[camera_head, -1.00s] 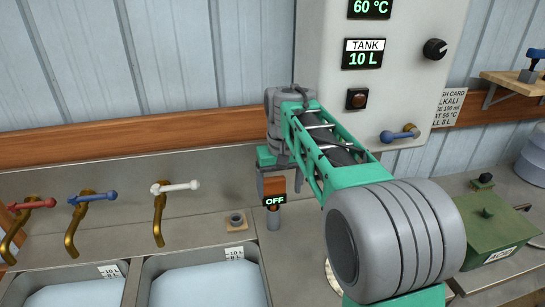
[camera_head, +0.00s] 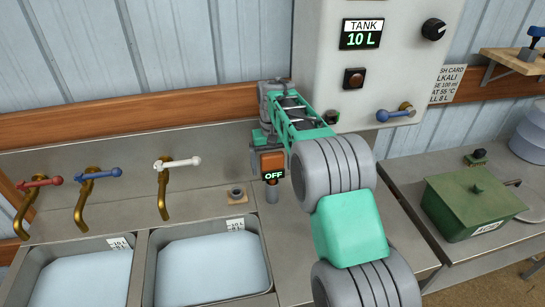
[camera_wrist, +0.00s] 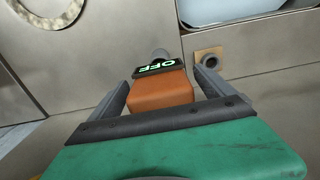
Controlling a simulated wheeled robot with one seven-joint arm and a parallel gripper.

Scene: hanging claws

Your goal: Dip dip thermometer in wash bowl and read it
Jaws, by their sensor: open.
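The dip thermometer has an orange-brown body (camera_head: 268,160), a display reading OFF in green, and a grey probe pointing down. It stands upright by the back right corner of the right basin; what supports it is unclear. In the wrist view its orange body (camera_wrist: 160,98) lies between the two fingers of my gripper (camera_wrist: 163,82), which is open with a gap on each side. Two sunken basins hold pale blue water: the right one (camera_head: 148,270) and the left one (camera_head: 18,285). Neither is labelled as the wash bowl. The head view hides most of my fingers.
Red (camera_head: 40,183), blue (camera_head: 98,172) and white (camera_head: 178,162) handled taps stand behind the basins. A small collared hole (camera_head: 237,194) is left of the thermometer. A wall unit (camera_head: 390,85) shows TANK 10 L. A green lidded box (camera_head: 475,195) stands right.

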